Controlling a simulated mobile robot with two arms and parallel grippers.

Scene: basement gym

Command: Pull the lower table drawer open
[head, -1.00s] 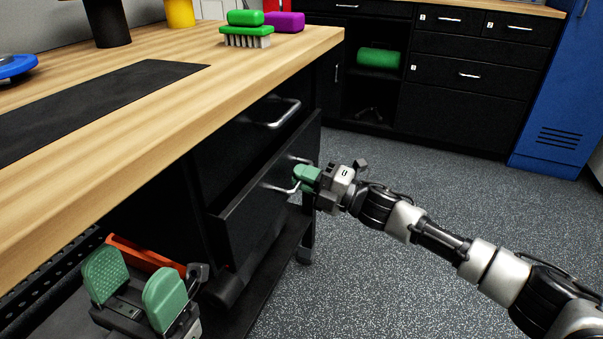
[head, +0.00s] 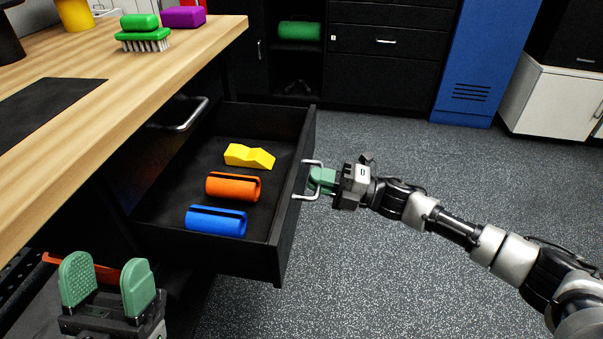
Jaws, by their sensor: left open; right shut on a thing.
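The lower table drawer (head: 262,258) is pulled well out from under the wooden workbench (head: 165,60). Inside it lie a yellow wedge-like piece (head: 248,156), an orange slotted cylinder (head: 232,187) and a blue slotted cylinder (head: 216,221). My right gripper (head: 322,180) is shut on the drawer's silver handle (head: 305,163), at the drawer's front. My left gripper (head: 107,286) is open and empty at the lower left, beside the bench. The upper drawer's handle (head: 185,118) shows above the open drawer; that drawer looks shut.
A green brush (head: 143,40), a purple block (head: 184,16) and a yellow cup (head: 75,14) stand on the bench top. Black cabinets (head: 385,70) and a blue locker (head: 480,60) line the back. The speckled floor (head: 400,270) right of the drawer is clear.

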